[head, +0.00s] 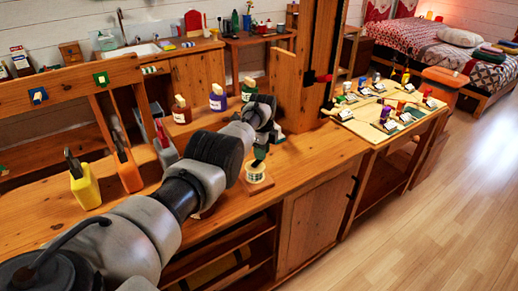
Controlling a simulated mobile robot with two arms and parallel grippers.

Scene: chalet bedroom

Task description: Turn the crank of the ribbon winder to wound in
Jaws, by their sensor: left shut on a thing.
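What looks like the ribbon winder (257,175) stands on the wooden counter (310,160), near its front edge. It has a pale round spool on a wooden base. My left arm reaches in from the lower left across the counter. My left gripper (261,150) points down at the top of the winder and is shut on what appears to be its crank. The crank is small and mostly hidden by the gripper, so its exact angle cannot be told. My right gripper is not in view.
Labelled jars (181,112) stand behind my arm. A wooden post (314,60) rises behind the winder. A side table (376,108) at right holds several small items. The counter right of the winder is clear.

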